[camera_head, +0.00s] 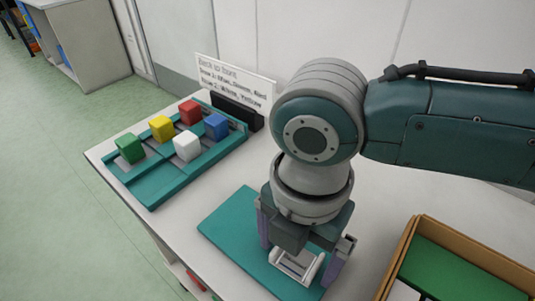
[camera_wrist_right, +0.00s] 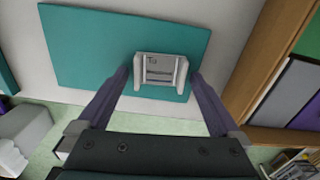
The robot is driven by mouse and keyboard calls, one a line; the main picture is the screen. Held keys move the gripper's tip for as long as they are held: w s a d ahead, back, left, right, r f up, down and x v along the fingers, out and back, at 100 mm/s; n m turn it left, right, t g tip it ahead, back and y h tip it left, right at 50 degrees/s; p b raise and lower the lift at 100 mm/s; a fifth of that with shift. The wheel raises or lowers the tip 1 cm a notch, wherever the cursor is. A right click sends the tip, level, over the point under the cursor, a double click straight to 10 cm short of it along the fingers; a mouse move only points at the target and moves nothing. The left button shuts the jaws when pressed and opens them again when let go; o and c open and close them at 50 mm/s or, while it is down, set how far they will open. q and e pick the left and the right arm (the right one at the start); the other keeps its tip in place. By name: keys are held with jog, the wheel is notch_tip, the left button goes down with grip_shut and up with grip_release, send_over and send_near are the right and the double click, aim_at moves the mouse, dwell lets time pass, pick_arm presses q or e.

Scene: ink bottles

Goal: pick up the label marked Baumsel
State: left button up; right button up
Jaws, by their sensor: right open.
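No label reading Baumsel can be made out in either view. A small white holder with raised sides (camera_head: 297,266) stands on a teal mat (camera_head: 228,230). My right gripper (camera_head: 300,258) points down over the mat. Its purple fingers are open, and in the wrist view the fingertips (camera_wrist_right: 161,77) lie on either side of the holder, with gaps. My left gripper is not in view.
A teal tray (camera_head: 160,190) holds green (camera_head: 129,148), yellow (camera_head: 162,129), red (camera_head: 190,112), blue (camera_head: 216,127) and white (camera_head: 187,146) blocks. A printed card (camera_head: 236,80) stands behind it. A cardboard box (camera_head: 480,262) at right holds coloured flat items.

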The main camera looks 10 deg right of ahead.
jog(key=c, duration=1.2)
